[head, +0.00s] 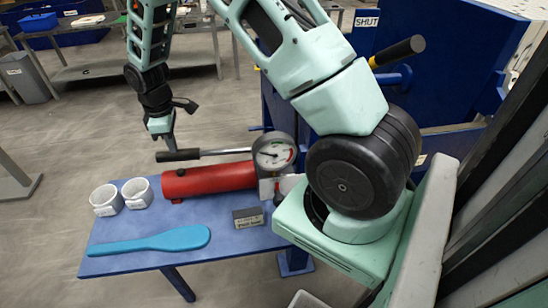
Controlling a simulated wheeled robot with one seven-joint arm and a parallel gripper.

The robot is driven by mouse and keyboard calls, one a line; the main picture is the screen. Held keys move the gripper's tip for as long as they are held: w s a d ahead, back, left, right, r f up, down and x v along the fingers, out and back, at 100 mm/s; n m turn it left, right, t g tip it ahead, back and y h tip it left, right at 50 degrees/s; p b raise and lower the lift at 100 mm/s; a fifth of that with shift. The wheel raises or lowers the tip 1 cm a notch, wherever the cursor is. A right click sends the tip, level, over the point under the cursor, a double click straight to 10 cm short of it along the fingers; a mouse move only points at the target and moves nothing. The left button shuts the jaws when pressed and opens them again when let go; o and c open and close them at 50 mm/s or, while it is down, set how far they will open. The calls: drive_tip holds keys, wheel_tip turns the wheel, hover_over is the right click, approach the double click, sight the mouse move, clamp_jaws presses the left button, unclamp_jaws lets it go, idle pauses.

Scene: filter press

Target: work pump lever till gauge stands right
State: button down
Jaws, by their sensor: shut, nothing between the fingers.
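The pump lever (220,151) is a thin metal rod with a black grip (177,155) at its left end, lying nearly level above the red pump cylinder (211,179). The round gauge (274,154) faces me at the cylinder's right end; its white dial has red and green marks, and the exact reading is too small to tell. My gripper (171,146) points down with its fingers shut, right at the lever's black grip. I cannot tell whether the fingertips touch the grip or sit just behind it.
The blue table (135,228) also holds two white cups (106,199), a blue paddle (160,240) and a small dark labelled block (248,217). A large blue press frame (450,50) with a "SHUT" sign (367,21) stands behind. My arm covers the table's right side.

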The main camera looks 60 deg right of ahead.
wheel_tip(320, 180, up, 10)
drive_tip(key=s+d+p, duration=0.1)
drive_tip(key=p, duration=0.6)
drive_tip(key=shift+s, duration=0.1)
